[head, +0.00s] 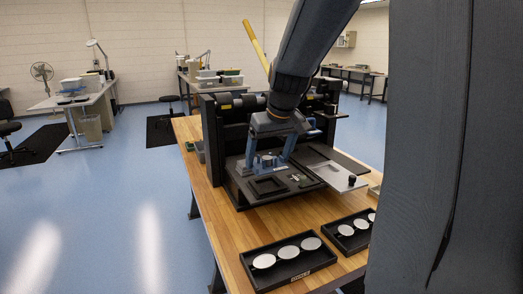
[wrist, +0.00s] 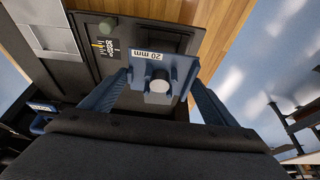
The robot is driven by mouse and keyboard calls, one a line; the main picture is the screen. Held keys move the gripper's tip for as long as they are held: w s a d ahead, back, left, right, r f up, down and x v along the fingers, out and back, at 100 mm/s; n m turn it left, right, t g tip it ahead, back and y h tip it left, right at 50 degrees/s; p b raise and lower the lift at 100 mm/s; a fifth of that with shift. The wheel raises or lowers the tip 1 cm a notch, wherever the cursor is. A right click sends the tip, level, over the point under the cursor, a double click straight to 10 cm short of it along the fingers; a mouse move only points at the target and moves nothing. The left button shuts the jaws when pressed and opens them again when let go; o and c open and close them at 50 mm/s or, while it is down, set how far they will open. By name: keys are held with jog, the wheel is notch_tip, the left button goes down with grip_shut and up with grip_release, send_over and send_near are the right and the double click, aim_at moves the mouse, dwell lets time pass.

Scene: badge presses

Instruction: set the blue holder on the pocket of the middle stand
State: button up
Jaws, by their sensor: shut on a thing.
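The blue holder (wrist: 175,66) carries a "20 mm" label and a pale round piece (wrist: 159,86). In the wrist view it sits between the two blue fingers of my gripper (wrist: 157,85), which is shut on it. In the head view my gripper (head: 267,163) points down over the black stand (head: 245,197), with the holder (head: 265,161) between its fingers. The stand's square pocket (head: 268,186) shows just in front of the holder, and its inside looks empty. In the wrist view the holder covers part of the stand. I cannot tell the gap beneath it.
A silver plate (head: 338,176) with a black knob lies right of the pocket. Black trays of white discs (head: 288,262) lie at the table's front. A dark press body (head: 222,118) and yellow lever (head: 257,46) stand behind. Another blue part (wrist: 40,122) shows at the wrist view's left.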

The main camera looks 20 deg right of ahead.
aim_at(270, 168)
jog(key=shift+w, duration=0.1)
jog(key=shift+f+b, duration=2.15)
jog(key=shift+f, duration=0.65)
jog(key=o, duration=1.2)
jog(key=shift+b+v, duration=0.3)
jog(key=shift+v, duration=3.7)
jog(key=shift+f, duration=0.1)
